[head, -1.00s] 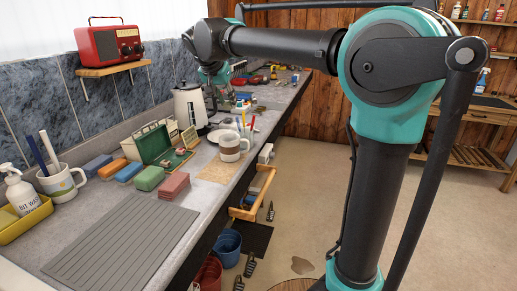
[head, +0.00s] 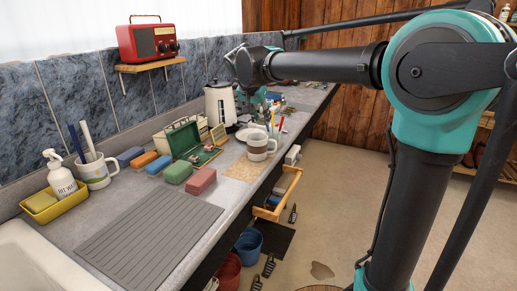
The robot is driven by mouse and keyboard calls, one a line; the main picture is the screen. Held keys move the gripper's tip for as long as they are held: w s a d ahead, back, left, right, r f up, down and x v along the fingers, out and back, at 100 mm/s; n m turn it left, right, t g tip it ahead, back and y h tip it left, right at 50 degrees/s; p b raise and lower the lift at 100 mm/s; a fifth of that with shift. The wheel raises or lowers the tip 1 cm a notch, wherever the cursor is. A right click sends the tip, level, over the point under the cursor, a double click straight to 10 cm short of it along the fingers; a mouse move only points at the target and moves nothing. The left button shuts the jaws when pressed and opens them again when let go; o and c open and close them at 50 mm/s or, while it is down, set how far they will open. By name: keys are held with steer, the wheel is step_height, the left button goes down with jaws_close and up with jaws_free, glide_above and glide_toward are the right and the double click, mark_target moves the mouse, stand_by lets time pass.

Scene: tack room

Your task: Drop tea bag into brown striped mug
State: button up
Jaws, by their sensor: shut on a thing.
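The brown striped mug (head: 257,147), white with a brown band, stands upright on a tan mat (head: 243,169) near the counter's front edge. My gripper (head: 262,107) is small and partly hidden beyond my wrist, over the counter behind the mug and apart from it. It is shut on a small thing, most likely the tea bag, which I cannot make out. The mug's inside is too small to read.
An open green box (head: 182,138), coloured blocks (head: 201,181) and a kettle (head: 220,103) stand left of the mug. Pens (head: 277,124) rise behind it. An open drawer (head: 279,195) juts out below the counter. The grey ribbed drainboard (head: 148,236) is clear.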

steer(key=o, duration=0.7)
steer(key=shift+o, duration=0.2)
steer(key=v, duration=1.2)
steer(key=d+f+n+g, duration=0.1)
steer(key=d+f, duration=1)
steer(key=f, duration=0.2)
steer(key=s+d+f+n, duration=0.1)
steer(key=s+d+f, duration=0.4)
steer(key=f, duration=0.3)
steer(key=s+d+f+n+y, duration=0.1)
steer(key=s+d+f, duration=0.5)
steer(key=s+f, duration=0.2)
steer(key=s+d+f+n+g+y, duration=0.1)
steer(key=s+d+f, duration=0.5)
steer(key=f, duration=0.4)
steer(key=shift+s+d, duration=0.2)
steer(key=shift+s, duration=0.55)
